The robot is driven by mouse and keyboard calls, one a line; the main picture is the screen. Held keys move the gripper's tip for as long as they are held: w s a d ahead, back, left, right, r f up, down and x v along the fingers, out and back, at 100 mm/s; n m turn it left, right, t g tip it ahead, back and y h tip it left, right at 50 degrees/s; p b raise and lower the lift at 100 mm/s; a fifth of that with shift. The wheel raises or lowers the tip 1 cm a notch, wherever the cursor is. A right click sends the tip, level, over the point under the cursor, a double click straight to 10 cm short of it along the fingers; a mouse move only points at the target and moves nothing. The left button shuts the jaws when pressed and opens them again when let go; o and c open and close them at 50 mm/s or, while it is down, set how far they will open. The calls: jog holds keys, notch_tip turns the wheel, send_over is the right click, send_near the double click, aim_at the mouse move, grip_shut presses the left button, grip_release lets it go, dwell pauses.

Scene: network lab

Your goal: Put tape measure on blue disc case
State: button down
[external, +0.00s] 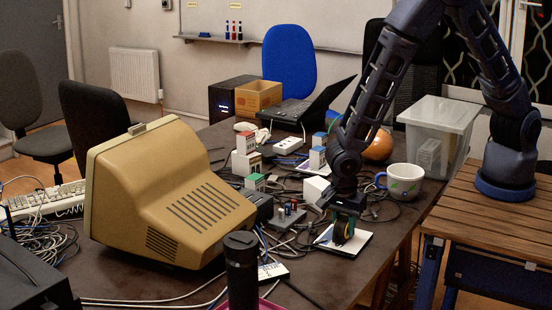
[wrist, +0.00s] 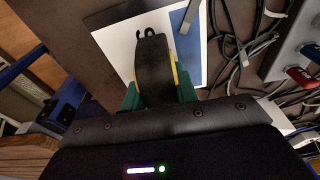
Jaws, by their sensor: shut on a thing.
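My gripper (external: 344,224) points down over the table's right part in the external view. It is shut on the tape measure (wrist: 154,70), a dark body with yellow sides, held between green fingertips in the wrist view. The tape measure also shows small and dark in the external view (external: 343,232). Below it lies the flat disc case (external: 360,244), pale in the external view. The case is white and blue in the wrist view (wrist: 193,58). The tape measure overlaps the case in both views. I cannot tell whether they touch. The tape measure hides part of the case.
A white mug (external: 402,181) and a clear plastic bin (external: 440,133) stand behind to the right. Several cables (wrist: 242,35) and a grey box with connectors (external: 291,216) lie left of the case. A beige monitor (external: 160,200) fills the left. The table edge is near the case's right.

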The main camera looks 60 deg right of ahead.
aim_at(341, 219)
jog(key=c, duration=1.1)
grip_release()
jog(key=shift+f, duration=0.1)
jog(key=r, duration=0.3)
jog(key=a+r, duration=0.1)
jog(key=r, duration=0.7)
jog(key=shift+a, duration=0.3)
jog(key=shift+r, duration=0.6)
